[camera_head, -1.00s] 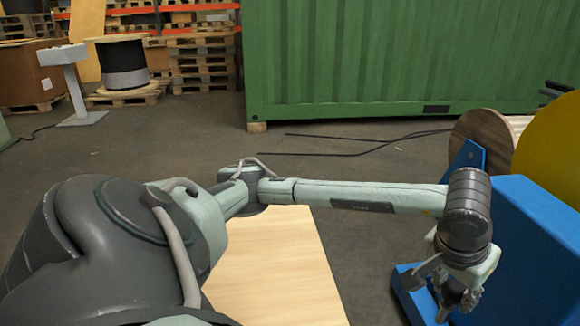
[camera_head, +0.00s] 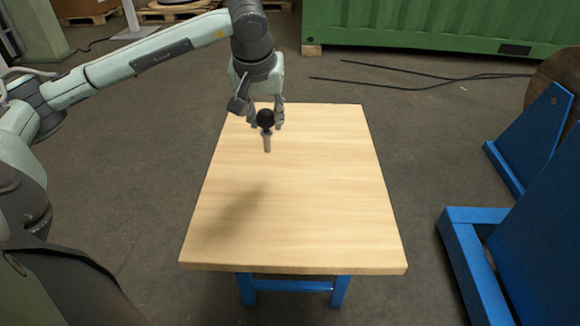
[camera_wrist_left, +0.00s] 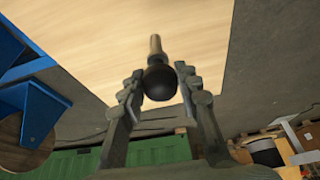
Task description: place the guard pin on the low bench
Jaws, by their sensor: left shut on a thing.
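The guard pin (camera_head: 267,141) has a black ball knob and a grey metal shank. My left gripper (camera_head: 265,121) is shut on it at the knob, with the shank pointing down over the far part of the low bench (camera_head: 300,215). The bench has a pale wooden top and blue legs. A dark shadow lies on the top nearer to me, and the pin appears to be above the surface. In the left wrist view the pin (camera_wrist_left: 155,45) sticks out from between the fingers (camera_wrist_left: 160,90) against the wood. My right gripper is not in view.
The bench top is bare apart from the shadow. A blue frame (camera_head: 535,235) stands on the floor to the right of the bench. Black cables (camera_head: 420,82) lie on the floor behind it, in front of a green container (camera_head: 440,25).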

